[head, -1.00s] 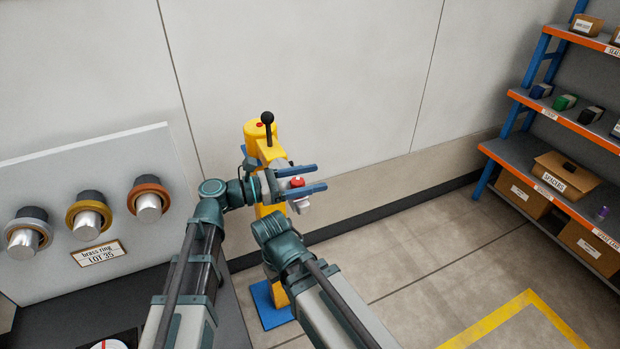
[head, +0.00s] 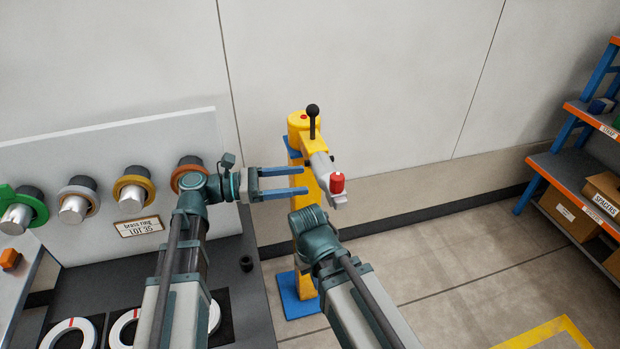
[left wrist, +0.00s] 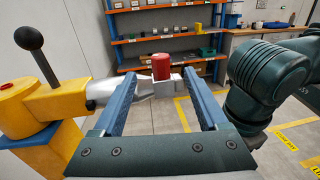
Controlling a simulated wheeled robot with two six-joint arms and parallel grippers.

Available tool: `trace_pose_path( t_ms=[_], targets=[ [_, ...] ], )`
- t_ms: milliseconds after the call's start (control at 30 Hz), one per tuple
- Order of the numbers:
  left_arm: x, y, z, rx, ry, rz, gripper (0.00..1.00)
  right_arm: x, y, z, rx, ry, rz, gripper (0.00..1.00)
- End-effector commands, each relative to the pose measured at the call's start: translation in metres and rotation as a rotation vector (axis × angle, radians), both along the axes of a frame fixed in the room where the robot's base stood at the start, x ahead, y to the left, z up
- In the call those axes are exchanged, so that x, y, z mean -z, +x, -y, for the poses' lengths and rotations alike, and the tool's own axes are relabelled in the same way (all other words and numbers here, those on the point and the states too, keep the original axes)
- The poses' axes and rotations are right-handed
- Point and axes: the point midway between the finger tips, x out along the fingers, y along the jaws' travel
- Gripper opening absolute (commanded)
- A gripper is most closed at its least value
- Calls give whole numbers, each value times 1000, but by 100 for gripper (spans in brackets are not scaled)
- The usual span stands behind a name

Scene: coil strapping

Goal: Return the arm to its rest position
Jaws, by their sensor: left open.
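My left gripper (head: 304,181) is open and empty in the head view, with its two blue fingers pointing right. Its tips are left of the red cap (head: 337,182) on the grey nozzle-like head of the yellow post (head: 300,130), with a gap between. In the left wrist view the red cap (left wrist: 160,66) shows beyond the open fingers, and the yellow post (left wrist: 35,112) with its black knob stands at the left. My right arm (head: 318,240) comes in from below; its gripper is not visible.
A panel (head: 140,205) with several ringed pegs stands at the left, labelled "brass ring LOT 35". White rings (head: 70,332) lie on a dark bench (head: 255,300). Orange-edged shelves (head: 570,180) stand at the right. The floor between post and shelves is clear.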

Motion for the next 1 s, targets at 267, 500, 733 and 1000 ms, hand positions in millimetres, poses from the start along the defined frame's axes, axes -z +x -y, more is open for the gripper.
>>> trace_pose_path(
  t_ms=[267, 500, 733, 1000],
  targets=[
    [0, -1, -5, 1, 0, 0, 76, 0, 0, 0, 0, 0, 0, 0],
    [19, -6, -3, 4, 91, 78, 76, 0, 0, 0, 0, 0, 0, 0],
    [113, -31, -19, 143, 559, 492, 76, 0, 0, 0, 0, 0, 0, 0],
    [197, -58, -95, 611, 1059, 969, 76, 0, 0, 0, 0, 0, 0, 0]
  ],
)
